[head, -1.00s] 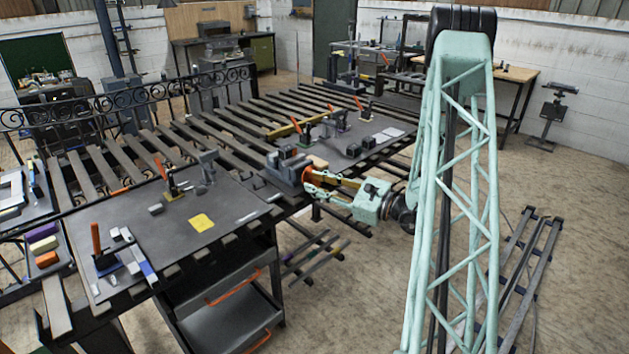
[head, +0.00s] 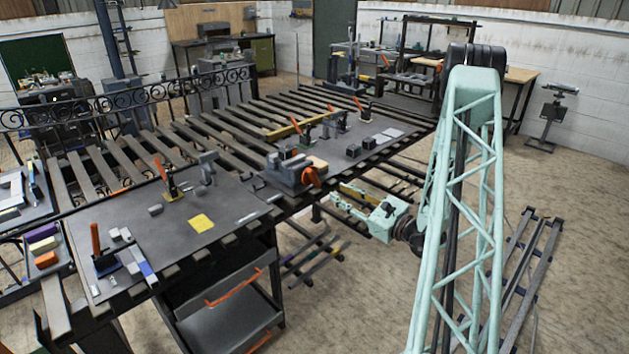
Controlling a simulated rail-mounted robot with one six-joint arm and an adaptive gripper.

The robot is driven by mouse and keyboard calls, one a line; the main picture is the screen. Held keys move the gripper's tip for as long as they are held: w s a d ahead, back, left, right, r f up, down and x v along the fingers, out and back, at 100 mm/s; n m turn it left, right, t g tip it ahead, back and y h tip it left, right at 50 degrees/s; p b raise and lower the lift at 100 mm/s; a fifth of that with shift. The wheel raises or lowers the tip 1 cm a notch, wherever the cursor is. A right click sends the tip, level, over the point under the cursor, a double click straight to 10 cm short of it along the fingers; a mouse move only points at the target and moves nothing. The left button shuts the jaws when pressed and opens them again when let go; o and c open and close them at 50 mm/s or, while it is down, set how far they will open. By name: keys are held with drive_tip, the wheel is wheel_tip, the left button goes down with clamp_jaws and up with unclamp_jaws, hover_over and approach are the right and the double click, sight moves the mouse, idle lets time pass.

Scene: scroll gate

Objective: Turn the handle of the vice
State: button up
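The vice (head: 285,172) is a grey block-like body at the front edge of the slatted table, with a tan block beside its top. Its orange handle (head: 311,177) is on the right end, facing my arm. My gripper (head: 337,193) is to the right of the handle and slightly lower, in front of the table edge. Its two fingers, one pale green and one yellowish, are spread with nothing between them. A gap shows between the fingertips and the handle. The handle's exact angle is too small to tell.
A dark plate (head: 190,238) at the left carries toggle clamps with orange levers, a yellow square and small blocks. Dark blocks (head: 360,147) sit right of the vice. A dark cart (head: 225,305) stands below the front edge.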

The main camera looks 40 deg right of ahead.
sight(317, 180)
drive_tip(key=shift+w, duration=0.1)
drive_tip(key=shift+w+a+b, duration=0.15)
drive_tip(key=shift+w+b, duration=0.1)
drive_tip(key=shift+w, duration=2)
drive_tip(key=shift+w+a+b, duration=0.15)
drive_tip(key=shift+w+b, duration=0.1)
drive_tip(key=shift+w, duration=2)
drive_tip(key=shift+w+a+b, duration=0.15)
drive_tip(key=shift+w+b, duration=0.1)
drive_tip(key=shift+w, duration=2)
clamp_jaws()
